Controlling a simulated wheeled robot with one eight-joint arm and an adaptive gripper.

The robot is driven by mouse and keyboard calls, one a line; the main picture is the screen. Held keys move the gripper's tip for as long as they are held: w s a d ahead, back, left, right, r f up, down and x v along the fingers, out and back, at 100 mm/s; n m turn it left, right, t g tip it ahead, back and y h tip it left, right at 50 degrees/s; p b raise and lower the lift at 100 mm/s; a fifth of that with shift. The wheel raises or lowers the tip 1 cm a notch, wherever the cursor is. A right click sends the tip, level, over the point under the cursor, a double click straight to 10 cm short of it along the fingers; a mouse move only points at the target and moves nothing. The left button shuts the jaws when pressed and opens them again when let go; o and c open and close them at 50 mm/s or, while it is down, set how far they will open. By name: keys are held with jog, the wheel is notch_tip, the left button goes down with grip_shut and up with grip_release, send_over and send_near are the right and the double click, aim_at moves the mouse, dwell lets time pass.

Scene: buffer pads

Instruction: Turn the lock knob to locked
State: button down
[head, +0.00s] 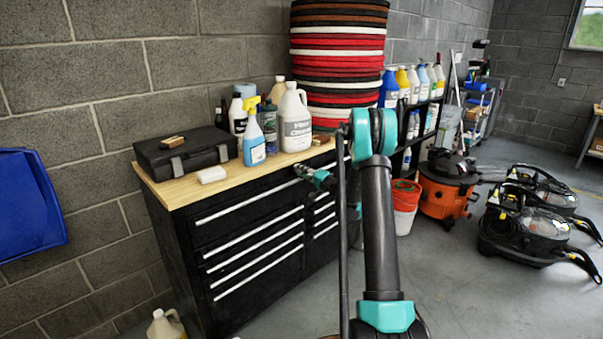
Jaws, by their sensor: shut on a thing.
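The black drawer cabinet (235,225) with a wooden top (190,190) stands against the block wall in the head view. My gripper (298,170) reaches the cabinet front just below the top edge, near where the left and right drawer columns meet. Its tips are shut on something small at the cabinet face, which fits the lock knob. The knob itself is hidden by the fingers and too small to make out, so its angle cannot be read.
A black case (183,150), a spray bottle (253,140) and a white jug (295,120) stand on the top. A tall stack of red and white pads (337,60) stands behind. An orange vacuum (447,185) and black machines (525,215) are at right. Grey floor lies between.

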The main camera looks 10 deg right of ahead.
jog(key=shift+m, duration=1.8)
jog(key=c, duration=1.2)
grip_release()
jog(key=shift+d, duration=0.1)
jog(key=shift+v, duration=4)
